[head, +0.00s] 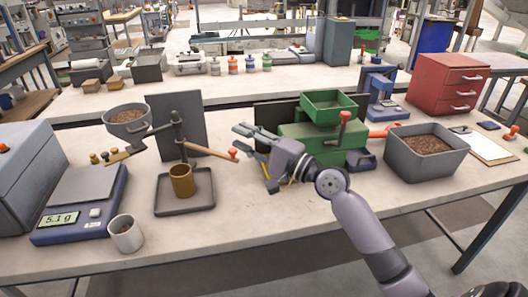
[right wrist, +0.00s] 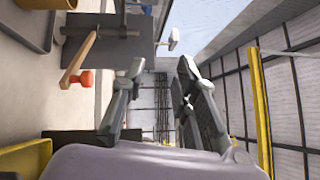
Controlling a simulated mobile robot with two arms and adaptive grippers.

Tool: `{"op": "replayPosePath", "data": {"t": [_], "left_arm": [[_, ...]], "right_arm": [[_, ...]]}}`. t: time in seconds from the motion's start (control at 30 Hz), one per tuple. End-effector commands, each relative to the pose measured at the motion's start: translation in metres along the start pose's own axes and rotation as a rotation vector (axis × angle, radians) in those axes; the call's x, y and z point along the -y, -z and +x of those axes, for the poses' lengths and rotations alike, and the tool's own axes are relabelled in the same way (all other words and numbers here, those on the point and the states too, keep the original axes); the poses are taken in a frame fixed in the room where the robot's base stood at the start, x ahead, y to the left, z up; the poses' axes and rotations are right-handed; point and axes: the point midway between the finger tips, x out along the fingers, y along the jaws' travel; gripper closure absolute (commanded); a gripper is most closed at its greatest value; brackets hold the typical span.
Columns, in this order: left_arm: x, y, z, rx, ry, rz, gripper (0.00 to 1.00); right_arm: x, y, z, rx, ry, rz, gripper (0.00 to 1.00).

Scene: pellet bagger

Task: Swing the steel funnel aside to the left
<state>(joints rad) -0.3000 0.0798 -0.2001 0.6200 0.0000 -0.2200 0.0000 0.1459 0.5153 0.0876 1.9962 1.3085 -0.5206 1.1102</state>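The steel funnel (head: 127,116) is a grey bowl with brown contents, left of the upright post (head: 179,130) in the head view. It stands clear to the left of the brass cup (head: 181,181) on the dark tray (head: 184,205). A wooden lever (head: 206,151) with a red knob (head: 234,154) points right from the post. My right gripper (head: 240,139) is open and empty just beyond the knob, apart from it. In the right wrist view, the gap between its fingers (right wrist: 157,88) is empty, and the red knob (right wrist: 84,78) lies left of them. My left gripper is not in view.
A blue scale (head: 82,207) and a white cup (head: 125,233) with pellets stand at left. A green machine (head: 310,140) with a red-knobbed lever stands right of the post. A grey bin (head: 426,158) of pellets is farther right. The front centre of the bench is clear.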

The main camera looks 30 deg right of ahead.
Motion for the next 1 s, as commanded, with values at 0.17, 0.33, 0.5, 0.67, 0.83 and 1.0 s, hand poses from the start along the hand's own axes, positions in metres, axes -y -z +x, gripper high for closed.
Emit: {"op": "replayPosePath", "data": {"t": [0.17,0.33,0.5,0.67,0.83,1.0], "left_arm": [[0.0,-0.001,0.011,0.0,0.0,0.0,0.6],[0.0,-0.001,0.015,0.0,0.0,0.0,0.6],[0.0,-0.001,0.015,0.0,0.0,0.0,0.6],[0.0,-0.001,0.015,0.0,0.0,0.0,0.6],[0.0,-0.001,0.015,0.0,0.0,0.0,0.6],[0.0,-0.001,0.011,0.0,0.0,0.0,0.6]], "right_arm": [[-0.003,0.0,-0.031,-0.001,-0.002,-0.001,0.72],[-0.002,0.0,-0.047,0.0,-0.001,0.0,0.72],[0.0,0.0,-0.052,0.001,-0.001,-0.001,0.72],[0.0,0.0,-0.052,0.001,0.0,-0.001,0.72],[0.0,0.0,-0.052,0.0,0.0,-0.001,0.8],[0.001,0.003,-0.052,-0.018,-0.003,-0.018,0.92]]}}
